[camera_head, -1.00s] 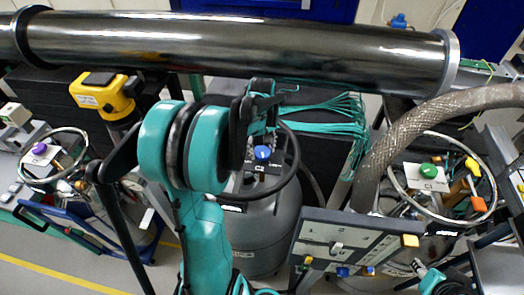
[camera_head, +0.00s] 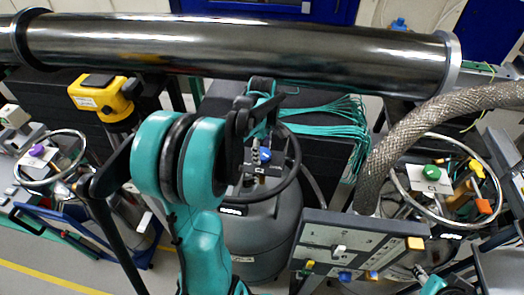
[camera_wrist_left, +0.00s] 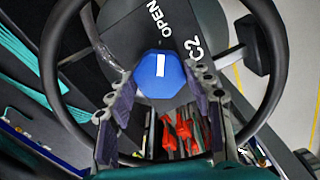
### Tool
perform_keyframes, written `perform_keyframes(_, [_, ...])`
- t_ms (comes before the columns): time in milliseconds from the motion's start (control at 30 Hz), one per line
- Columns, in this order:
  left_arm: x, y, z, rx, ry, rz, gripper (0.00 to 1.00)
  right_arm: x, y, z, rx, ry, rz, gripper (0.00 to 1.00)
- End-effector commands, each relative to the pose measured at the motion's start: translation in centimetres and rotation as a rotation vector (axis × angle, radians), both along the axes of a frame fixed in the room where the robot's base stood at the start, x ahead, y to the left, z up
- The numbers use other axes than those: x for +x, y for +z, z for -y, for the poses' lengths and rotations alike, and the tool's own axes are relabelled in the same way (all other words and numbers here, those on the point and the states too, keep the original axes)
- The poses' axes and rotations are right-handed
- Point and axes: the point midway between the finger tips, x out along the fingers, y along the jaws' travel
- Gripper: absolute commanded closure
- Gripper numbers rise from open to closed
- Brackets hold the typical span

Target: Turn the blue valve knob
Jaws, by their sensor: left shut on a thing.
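The blue valve knob (camera_head: 265,156) sits on top of a grey tank, inside a dark ring, in the head view. In the left wrist view the blue knob (camera_wrist_left: 160,77) has a white mark on its face, upright in the picture. Lettering "OPEN" and "C2" is beside it on a dark plate. My left gripper (camera_head: 256,153) is down at the knob, and its two fingers (camera_wrist_left: 163,90) stand on either side, shut on it. The head view partly hides the contact behind the gripper. My right gripper is not seen.
A large black pipe (camera_head: 240,45) crosses above. A green knob (camera_head: 431,173) labelled C1 and a braided hose (camera_head: 395,145) are at right. A purple knob (camera_head: 37,150) is at left. A switch panel (camera_head: 350,250) stands in front.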

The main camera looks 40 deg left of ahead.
Motion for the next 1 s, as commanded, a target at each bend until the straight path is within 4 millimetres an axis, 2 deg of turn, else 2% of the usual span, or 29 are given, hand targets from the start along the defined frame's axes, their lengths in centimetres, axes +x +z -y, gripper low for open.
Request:
perform_keyframes(500, [0.09,0.10,-0.05,0.001,0.018,0.002,0.78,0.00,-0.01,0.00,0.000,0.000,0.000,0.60])
perform_keyframes(533, [0.10,0.10,-0.05,0.001,0.018,0.002,0.41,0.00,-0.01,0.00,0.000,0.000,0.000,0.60])
perform_keyframes(600, [0.08,0.09,-0.04,0.000,0.018,0.002,0.28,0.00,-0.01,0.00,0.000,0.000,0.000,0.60])
perform_keyframes(867, [0.04,0.05,-0.02,0.000,0.018,0.001,0.28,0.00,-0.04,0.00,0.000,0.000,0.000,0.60])
perform_keyframes(1000, [0.06,0.78,-0.02,0.000,0.018,0.001,0.28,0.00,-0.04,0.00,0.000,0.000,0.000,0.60])
